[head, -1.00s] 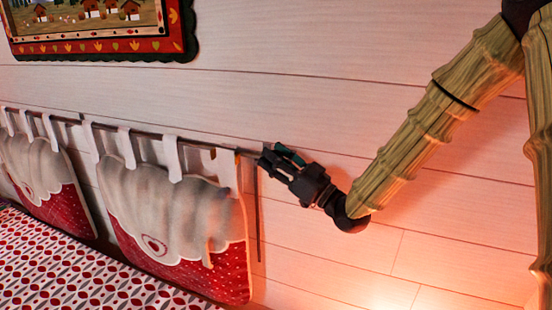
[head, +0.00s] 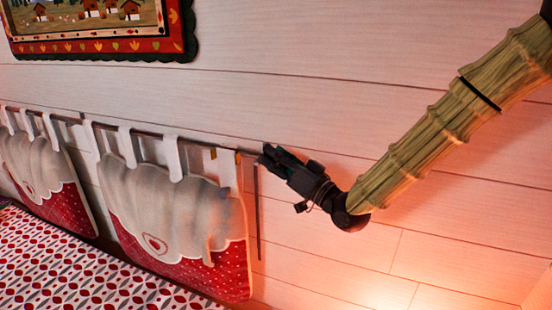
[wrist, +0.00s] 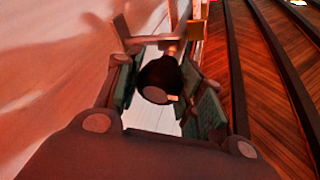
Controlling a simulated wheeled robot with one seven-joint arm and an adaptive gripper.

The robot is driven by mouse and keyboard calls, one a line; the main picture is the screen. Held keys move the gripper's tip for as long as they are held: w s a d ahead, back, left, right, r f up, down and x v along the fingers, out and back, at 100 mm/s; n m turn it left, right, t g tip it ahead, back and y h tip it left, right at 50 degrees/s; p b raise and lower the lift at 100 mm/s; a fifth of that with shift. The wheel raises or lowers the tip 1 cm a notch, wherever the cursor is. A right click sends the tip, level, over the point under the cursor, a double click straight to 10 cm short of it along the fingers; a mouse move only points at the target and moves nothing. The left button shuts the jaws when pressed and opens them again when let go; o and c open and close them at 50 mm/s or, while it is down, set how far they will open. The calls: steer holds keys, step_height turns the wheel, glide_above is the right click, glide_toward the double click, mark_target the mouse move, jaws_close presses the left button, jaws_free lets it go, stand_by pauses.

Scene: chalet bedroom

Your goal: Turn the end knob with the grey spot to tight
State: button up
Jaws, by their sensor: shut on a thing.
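The end knob (wrist: 158,76) is dark and round and shows between my gripper's fingers in the wrist view. A small pale grey spot (wrist: 173,98) is on its face, low and right of centre. My gripper (wrist: 164,84) is shut on the knob, with one greenish finger pad on each side of it. In the head view my gripper (head: 268,157) is at the right end of the curtain rod (head: 246,153), and it hides the knob there.
Two red and white cloth panels (head: 170,210) hang by loops from the rod, left of my gripper. A patterned bedspread (head: 85,270) lies below them. A framed picture (head: 100,45) hangs above. The plank wall (head: 330,100) is close behind my gripper.

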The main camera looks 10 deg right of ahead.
steer(key=o, duration=1)
steer(key=shift+o, duration=0.2)
steer(key=shift+s+d, duration=0.1)
steer(key=v, duration=1.2)
